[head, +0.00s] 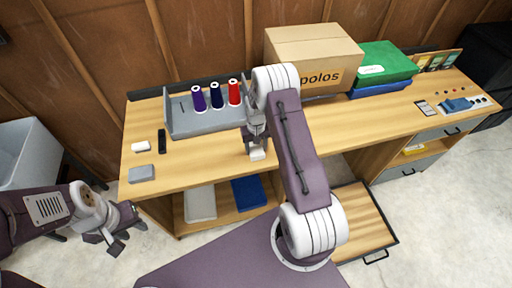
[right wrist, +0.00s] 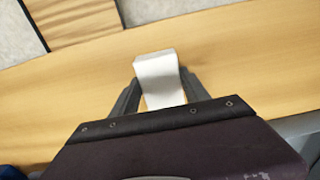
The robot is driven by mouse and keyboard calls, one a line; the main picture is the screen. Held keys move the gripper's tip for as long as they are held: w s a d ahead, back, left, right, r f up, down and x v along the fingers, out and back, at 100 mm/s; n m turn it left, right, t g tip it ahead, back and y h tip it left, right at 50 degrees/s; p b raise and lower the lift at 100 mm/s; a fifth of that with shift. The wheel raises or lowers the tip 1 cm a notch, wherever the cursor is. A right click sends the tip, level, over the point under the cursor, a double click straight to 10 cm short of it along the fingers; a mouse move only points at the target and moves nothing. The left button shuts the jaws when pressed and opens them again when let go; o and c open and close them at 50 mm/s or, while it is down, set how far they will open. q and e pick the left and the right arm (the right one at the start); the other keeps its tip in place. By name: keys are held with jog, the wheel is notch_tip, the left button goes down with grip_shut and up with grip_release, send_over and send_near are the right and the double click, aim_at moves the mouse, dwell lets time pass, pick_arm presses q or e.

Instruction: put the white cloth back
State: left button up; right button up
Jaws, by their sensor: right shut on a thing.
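The white cloth (head: 257,154) looks like a small folded strip. My right gripper (head: 256,141) is shut on it over the workbench top, near the front edge. In the right wrist view the cloth (right wrist: 160,78) sits between the two dark fingers and sticks out beyond their tips. Whether it touches the wood is hard to tell. My left gripper (head: 112,236) hangs low at the left, off the bench over the floor. I cannot tell whether its fingers are apart.
The workbench (head: 190,172) carries a grey thread holder (head: 205,123) with three spools, a cardboard box (head: 312,50), a green box (head: 383,60), a white block (head: 139,147) and a grey block (head: 141,173). A drawer (head: 355,215) stands open below. A grey tub (head: 25,150) is left.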

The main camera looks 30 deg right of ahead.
aim_at(256, 149)
jog(key=o, duration=1.3)
notch_tip(256, 149, up, 12)
jog(key=s+a+r, duration=0.1)
jog(key=s+a, duration=0.2)
jog(key=s, duration=0.3)
jog(key=s+a+r+n, duration=0.1)
jog(key=s+a+r, duration=0.1)
jog(key=s+a, duration=0.2)
jog(key=s+a+r+n+t, duration=0.1)
jog(key=s+a, duration=0.3)
jog(key=s, duration=0.3)
jog(key=shift+s+r, duration=0.35)
jog(key=shift+s, duration=0.05)
